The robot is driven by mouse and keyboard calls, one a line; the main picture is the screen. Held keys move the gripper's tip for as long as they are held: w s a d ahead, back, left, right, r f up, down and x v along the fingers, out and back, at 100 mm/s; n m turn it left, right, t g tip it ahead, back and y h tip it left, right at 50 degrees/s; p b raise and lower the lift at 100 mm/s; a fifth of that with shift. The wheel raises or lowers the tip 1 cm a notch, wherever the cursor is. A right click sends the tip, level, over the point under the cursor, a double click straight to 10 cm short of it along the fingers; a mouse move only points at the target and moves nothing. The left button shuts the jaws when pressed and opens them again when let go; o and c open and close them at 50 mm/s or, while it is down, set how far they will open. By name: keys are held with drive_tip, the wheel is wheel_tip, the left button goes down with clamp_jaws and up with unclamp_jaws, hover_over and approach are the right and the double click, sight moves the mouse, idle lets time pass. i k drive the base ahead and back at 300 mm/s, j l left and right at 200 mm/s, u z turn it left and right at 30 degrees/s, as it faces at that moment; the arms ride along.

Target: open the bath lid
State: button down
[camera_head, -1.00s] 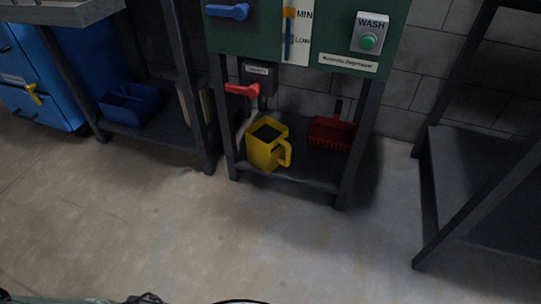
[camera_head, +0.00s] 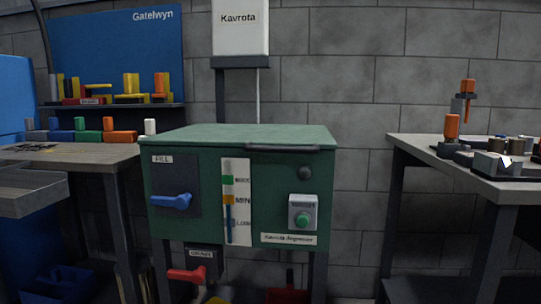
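The bath is a green box (camera_head: 270,170) on dark legs in the middle of the head view. Its lid (camera_head: 235,133) is a flat green top and lies shut. A dark bar handle (camera_head: 283,148) runs along the lid's front edge at the right. The front panel bears a blue lever (camera_head: 170,201) marked FILL, a level gauge (camera_head: 236,200) and a grey box with a green button (camera_head: 302,215). My gripper is not in view.
A red drain lever (camera_head: 187,274) sticks out below the bath. A white Kavrota tank (camera_head: 240,27) hangs behind it. Benches stand at left (camera_head: 70,152) and right (camera_head: 460,180), the right one holding orange-handled tools. Bare wall shows between bath and right bench.

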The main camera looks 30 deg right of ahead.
sight(298, 140)
drive_tip(key=l+z, duration=0.1)
drive_tip(key=z, duration=0.3)
drive_tip(key=l+z, duration=0.15)
drive_tip(key=z, duration=0.25)
drive_tip(key=l+z, duration=0.15)
drive_tip(key=z, duration=0.3)
drive_tip(key=l+z, duration=0.1)
drive_tip(key=z, duration=0.3)
